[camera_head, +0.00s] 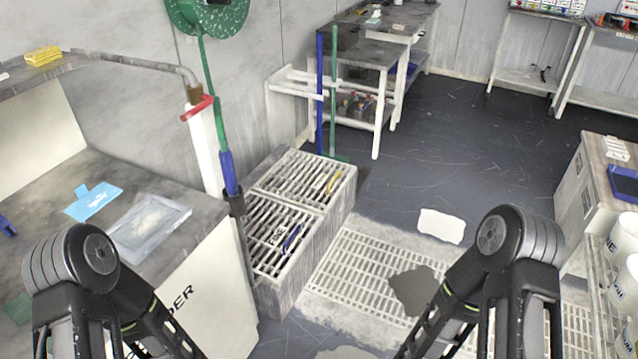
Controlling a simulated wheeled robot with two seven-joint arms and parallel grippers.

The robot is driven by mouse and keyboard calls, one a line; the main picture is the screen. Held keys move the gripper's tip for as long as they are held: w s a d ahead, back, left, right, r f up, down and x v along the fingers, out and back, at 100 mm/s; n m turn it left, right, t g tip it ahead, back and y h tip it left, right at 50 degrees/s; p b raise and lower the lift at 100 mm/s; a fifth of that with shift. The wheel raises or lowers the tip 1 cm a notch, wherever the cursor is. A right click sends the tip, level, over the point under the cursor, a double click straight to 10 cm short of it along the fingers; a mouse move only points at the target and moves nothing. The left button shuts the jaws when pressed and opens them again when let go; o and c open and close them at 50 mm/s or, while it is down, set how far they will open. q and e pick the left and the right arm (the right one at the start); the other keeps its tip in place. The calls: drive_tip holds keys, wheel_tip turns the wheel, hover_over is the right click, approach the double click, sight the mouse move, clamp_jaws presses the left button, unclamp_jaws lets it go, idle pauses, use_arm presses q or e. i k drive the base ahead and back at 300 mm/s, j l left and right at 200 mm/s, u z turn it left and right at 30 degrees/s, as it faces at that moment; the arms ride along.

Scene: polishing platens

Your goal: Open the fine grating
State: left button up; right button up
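A pale bin stands on the floor left of centre, with two slatted gratings on top. The far grating (285,178) has a yellow-handled tool on it. The near grating (268,212) has a blue-handled tool and other small items on or in it. Both look closed. A wider floor grating (345,270) lies flat to the right of the bin. My arms show at the lower left and lower right, but both grippers are below the picture's edge.
A bench with a blue cloth (93,201) and a clear tray (150,222) is at left. A green hose with a blue grip (229,173) hangs by the bin. A grey patch (415,290) and white sheet (442,226) lie on the floor. The dark floor behind is clear.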

sight(282, 231)
drive_tip(key=i+l+z, duration=0.15)
drive_tip(key=i+l, duration=0.15)
drive_tip(key=i, duration=0.3)
drive_tip(key=i+l+z, duration=0.15)
drive_tip(key=i, duration=0.45)
drive_tip(key=i+l+z, duration=0.15)
drive_tip(key=i, duration=0.45)
